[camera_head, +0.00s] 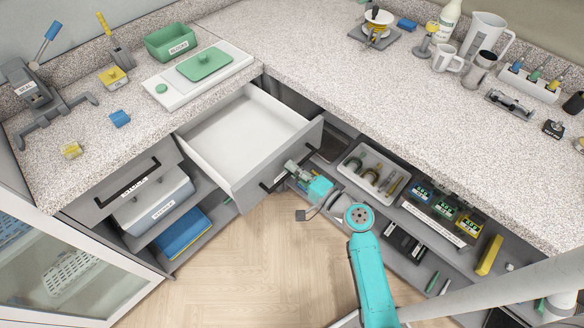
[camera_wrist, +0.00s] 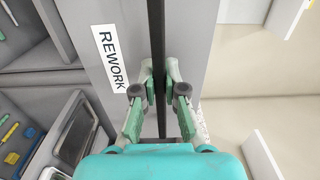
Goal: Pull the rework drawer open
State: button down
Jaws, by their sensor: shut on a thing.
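The rework drawer (camera_head: 236,134) stands pulled out from under the counter in the head view, its white inside empty. Its grey front (camera_head: 285,160) faces my arm. In the wrist view the front carries a white label reading REWORK (camera_wrist: 110,62) and a thin dark handle bar (camera_wrist: 157,60). My gripper (camera_head: 292,168) is at the handle, its green fingers (camera_wrist: 160,88) on both sides of the bar and shut on it. Part of the handle is hidden by my gripper in the head view.
A second drawer with a dark handle (camera_head: 128,184) is shut at the left. Open shelves below the right counter hold a white tray (camera_head: 372,172) with tools and several small boxes. A glass-fronted cabinet (camera_head: 75,270) stands lower left. The wooden floor (camera_head: 245,265) before the drawer is clear.

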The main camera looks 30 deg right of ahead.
jog(key=c, duration=1.2)
grip_release()
jog(key=shift+s, duration=0.1)
jog(key=v, duration=1.1)
jog(key=shift+s+d, duration=0.15)
jog(key=shift+s, duration=0.2)
jog(key=s+a+f+n+g+h, duration=0.2)
jog(key=s+a+f+h, duration=0.15)
jog(key=s, duration=0.45)
jog(key=s+a+f+n+g+h, duration=0.2)
jog(key=s+a+f+g, duration=0.15)
jog(key=s, duration=0.35)
jog(key=s+r+n+t, duration=0.1)
jog(key=s+r+n, duration=0.2)
jog(key=s+r, duration=0.1)
jog(key=s+a+r+n+t, duration=0.1)
jog(key=s+r+n, duration=0.3)
jog(key=r, duration=0.1)
jog(key=s+r+n+t, duration=0.1)
jog(key=s+r+n, duration=0.2)
jog(key=s+r, duration=0.1)
jog(key=shift+a+r, duration=0.4)
jog(key=shift+r, duration=0.2)
